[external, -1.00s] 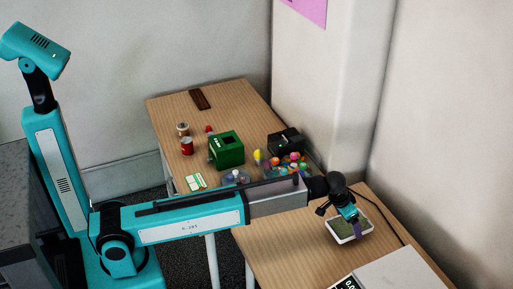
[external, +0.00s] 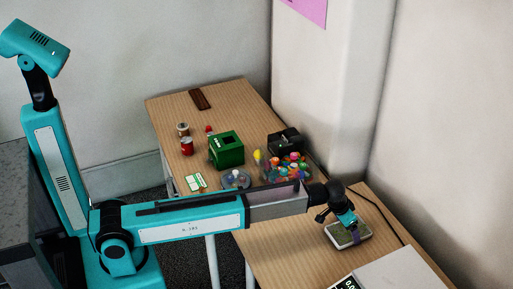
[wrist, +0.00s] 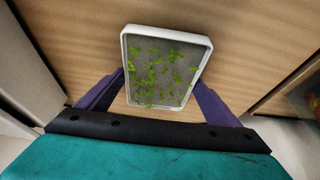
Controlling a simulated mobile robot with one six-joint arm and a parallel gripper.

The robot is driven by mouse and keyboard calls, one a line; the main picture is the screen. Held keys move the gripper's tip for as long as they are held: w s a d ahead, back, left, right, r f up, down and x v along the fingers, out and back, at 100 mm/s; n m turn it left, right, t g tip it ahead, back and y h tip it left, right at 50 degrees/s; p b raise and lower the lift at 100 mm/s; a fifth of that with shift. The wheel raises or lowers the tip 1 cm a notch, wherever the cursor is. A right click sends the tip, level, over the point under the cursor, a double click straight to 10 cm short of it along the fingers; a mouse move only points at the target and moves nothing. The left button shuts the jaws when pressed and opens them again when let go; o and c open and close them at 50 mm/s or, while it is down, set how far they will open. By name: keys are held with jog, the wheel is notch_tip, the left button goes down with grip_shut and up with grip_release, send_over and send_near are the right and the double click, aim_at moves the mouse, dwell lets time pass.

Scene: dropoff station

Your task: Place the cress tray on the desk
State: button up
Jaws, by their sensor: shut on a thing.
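The cress tray (external: 342,238) is a small white-rimmed tray with a grey bed and scattered green sprouts. In the wrist view the cress tray (wrist: 160,72) sits between the purple fingers of my gripper (wrist: 160,92), which is shut on its two sides. In the external view my gripper (external: 352,232) is over the right part of the wooden desk (external: 285,255), with the tray at or just above the surface. I cannot tell whether the tray touches the wood. The desk top (wrist: 70,40) fills the background of the wrist view.
A white scale-like device (external: 400,272) with a dark display stands at the front right. A black cable runs along the wall side. Farther back are a green box (external: 227,149), a container of colourful items (external: 287,166), a black box (external: 286,142) and a red can (external: 187,146).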

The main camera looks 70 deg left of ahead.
jog(key=shift+f, duration=0.15)
jog(key=o, duration=1)
jog(key=shift+r, duration=0.25)
jog(key=shift+b+v, duration=0.5)
jog(key=shift+v, duration=5.4)
jog(key=shift+s, duration=0.1)
